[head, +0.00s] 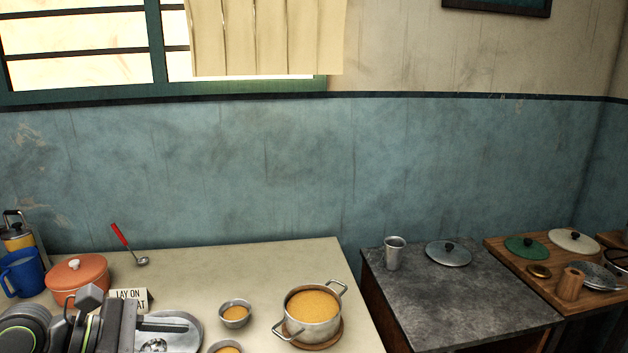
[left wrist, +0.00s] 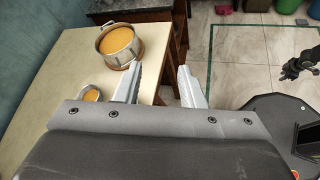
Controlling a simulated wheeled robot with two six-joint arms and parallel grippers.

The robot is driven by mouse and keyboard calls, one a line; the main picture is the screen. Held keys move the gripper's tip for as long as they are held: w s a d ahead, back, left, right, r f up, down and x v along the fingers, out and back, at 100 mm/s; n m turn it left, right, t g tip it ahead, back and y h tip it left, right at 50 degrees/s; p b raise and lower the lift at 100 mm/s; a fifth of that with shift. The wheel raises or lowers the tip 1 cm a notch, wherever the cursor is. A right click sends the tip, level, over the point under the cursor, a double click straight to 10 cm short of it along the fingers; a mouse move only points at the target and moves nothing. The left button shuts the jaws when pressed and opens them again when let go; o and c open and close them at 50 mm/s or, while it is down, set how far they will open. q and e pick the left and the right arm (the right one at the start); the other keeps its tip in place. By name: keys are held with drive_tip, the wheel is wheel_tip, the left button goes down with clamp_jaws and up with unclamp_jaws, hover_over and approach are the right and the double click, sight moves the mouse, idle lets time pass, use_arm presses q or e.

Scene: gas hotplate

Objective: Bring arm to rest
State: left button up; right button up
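My left gripper (left wrist: 158,70) is open in the left wrist view, with its two pale fingers apart and nothing between them. It is above the front edge of the cream table (left wrist: 75,60), with the floor showing beyond the fingers. In the head view, my left arm comes in at the lower left, and its fingers cannot be made out. A dark gripper (left wrist: 300,65), apparently my right one, shows at the right edge of the left wrist view, too small to read. It is not in the head view.
On the table stand a pot of orange soup (head: 312,309), a small bowl (head: 235,313), an orange lidded pot (head: 77,277), a blue mug (head: 20,272), a sign (head: 130,297) and a red-handled ladle (head: 129,246). A grey counter (head: 450,300) stands at the right, bearing a metal cup (head: 395,253).

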use_arm(q)
wheel_tip(320, 180, up, 5)
drive_tip(key=d+n+t+h, duration=0.3)
drive_tip(key=n+t+h, duration=0.2)
drive_tip(key=n, duration=0.3)
drive_tip(key=a+n+t+y, duration=0.6)
drive_tip(key=n+t, duration=0.3)
drive_tip(key=n, duration=0.5)
drive_tip(key=s+a+f+n+g+y, duration=0.25)
drive_tip(key=a+f+n+y, duration=0.25)
drive_tip(key=f+n+y, duration=0.45)
drive_tip(key=s+a+f+n+g+y, duration=0.1)
drive_tip(key=a+f+n+g+y, duration=0.35)
drive_tip(key=n, duration=0.75)
drive_tip(key=s+d+f+n+g+h, duration=0.1)
drive_tip(key=s+d+f+n+g, duration=0.35)
drive_tip(key=s+f, duration=0.45)
drive_tip(key=s+d+f+n+g+h, duration=0.2)
drive_tip(key=s+d+f+n+g, duration=0.15)
drive_tip(key=s+f+g, duration=0.4)
wheel_tip(320, 180, down, 26)
drive_tip(key=s+a+r+p, duration=0.1)
drive_tip(key=s+a, duration=0.1)
drive_tip(key=s+d+f, duration=0.1)
drive_tip(key=s+f, duration=1.3)
drive_tip(key=s, duration=0.1)
drive_tip(key=shift+f+p, duration=0.25)
drive_tip(key=shift+p, duration=0.2)
